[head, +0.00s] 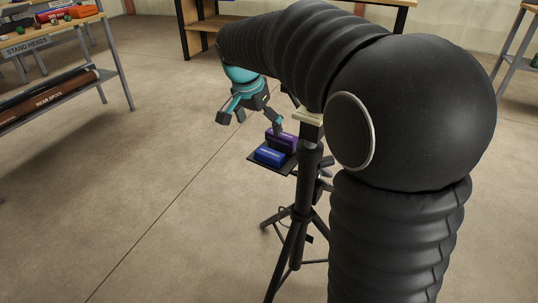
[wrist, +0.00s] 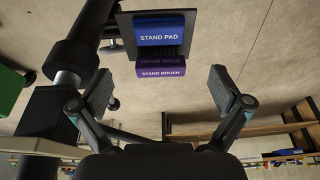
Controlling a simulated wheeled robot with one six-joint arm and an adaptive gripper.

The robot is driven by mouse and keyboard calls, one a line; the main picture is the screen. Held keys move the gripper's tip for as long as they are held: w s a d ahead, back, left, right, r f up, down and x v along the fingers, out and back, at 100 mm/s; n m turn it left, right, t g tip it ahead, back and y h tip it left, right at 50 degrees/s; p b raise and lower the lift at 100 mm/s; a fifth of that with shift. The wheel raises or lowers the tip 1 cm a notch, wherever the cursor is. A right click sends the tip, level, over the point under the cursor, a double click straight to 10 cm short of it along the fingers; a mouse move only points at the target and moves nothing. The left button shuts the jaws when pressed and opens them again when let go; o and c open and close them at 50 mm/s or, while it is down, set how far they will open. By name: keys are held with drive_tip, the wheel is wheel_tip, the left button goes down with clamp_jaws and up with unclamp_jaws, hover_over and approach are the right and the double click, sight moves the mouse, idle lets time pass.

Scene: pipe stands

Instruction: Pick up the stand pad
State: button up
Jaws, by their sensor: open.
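The stand pad is a blue block (wrist: 160,34) with white "STAND PAD" lettering in the wrist view. It lies on a small dark tray (wrist: 126,22) fixed to a black stand. It also shows in the head view as a blue block (head: 270,156) at the tray's near side. A purple stand brush (wrist: 161,69) sits right beside it. My gripper (wrist: 165,88) is open and empty, its fingers spread wide. In the wrist view the purple brush appears between the fingertips and the blue pad beyond it. In the head view my gripper (head: 249,122) is above the tray.
The black tripod stand (head: 304,200) carries the tray, with its post close on the right. A shelf labelled "STAND HEADS" (head: 30,44) with a brown roll stands at left. A wooden bench (head: 200,28) is behind. The floor left of the stand is clear.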

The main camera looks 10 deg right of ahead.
hover_over(270, 153)
drive_tip(key=s+a, duration=0.2)
drive_tip(key=f, duration=0.7)
drive_tip(key=shift+w, duration=0.25)
drive_tip(key=shift+d+x, duration=0.15)
drive_tip(key=shift+x, duration=1.2)
drive_tip(key=shift+d+x, duration=0.2)
drive_tip(key=shift+x, duration=1.2)
drive_tip(key=shift+w+r, duration=0.15)
drive_tip(key=shift+w, duration=0.05)
drive_tip(key=c, duration=0.8)
wheel_tip(270, 153, up, 10)
drive_tip(key=shift+r, duration=0.1)
drive_tip(key=o, duration=0.6)
drive_tip(key=shift+c, duration=0.2)
drive_tip(key=c, duration=0.4)
